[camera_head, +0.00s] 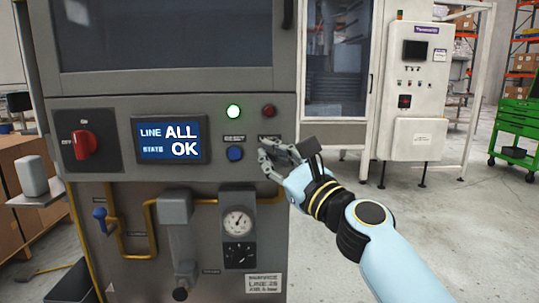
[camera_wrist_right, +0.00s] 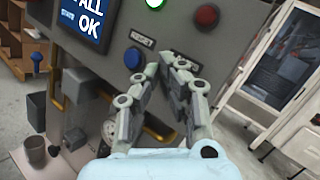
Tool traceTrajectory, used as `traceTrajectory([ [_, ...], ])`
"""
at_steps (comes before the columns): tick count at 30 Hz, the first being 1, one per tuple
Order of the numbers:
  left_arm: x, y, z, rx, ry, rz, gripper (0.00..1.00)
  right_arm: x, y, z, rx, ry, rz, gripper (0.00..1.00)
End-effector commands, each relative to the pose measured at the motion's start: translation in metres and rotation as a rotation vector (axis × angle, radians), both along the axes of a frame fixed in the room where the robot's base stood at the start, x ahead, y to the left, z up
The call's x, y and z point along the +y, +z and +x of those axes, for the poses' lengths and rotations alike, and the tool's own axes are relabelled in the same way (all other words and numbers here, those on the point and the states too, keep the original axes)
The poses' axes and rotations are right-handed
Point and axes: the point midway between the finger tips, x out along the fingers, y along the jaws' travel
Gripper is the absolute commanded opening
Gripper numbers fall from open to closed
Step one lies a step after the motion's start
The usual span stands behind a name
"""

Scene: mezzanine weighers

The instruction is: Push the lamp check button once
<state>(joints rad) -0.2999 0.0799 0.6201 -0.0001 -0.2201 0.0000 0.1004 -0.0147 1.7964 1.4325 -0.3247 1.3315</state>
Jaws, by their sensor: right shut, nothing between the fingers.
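The grey control panel carries a round blue button (camera_head: 235,153) under a small label; it also shows in the right wrist view (camera_wrist_right: 133,58). A second label (camera_head: 269,139) sits to its right, and whatever is below that label is hidden behind my right gripper. My right gripper (camera_head: 264,152) is shut and empty, in front of the panel just right of the blue button. In the wrist view its fingertips (camera_wrist_right: 164,64) appear close to the panel; contact cannot be told. My left gripper is out of view.
Above the buttons are a lit green lamp (camera_head: 234,111) and a dark red lamp (camera_head: 268,111). A display (camera_head: 170,140) reads "LINE STATE ALL OK". A red rotary switch (camera_head: 85,144) is at left. Yellow pipes and a gauge (camera_head: 238,223) are below.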

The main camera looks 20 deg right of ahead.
Motion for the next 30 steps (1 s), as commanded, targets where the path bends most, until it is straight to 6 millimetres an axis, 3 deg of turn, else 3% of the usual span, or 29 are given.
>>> traceTrajectory([
  [30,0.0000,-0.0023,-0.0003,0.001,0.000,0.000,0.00,-0.0032,0.0000,0.0104,0.000,0.000,0.000,0.00],
])
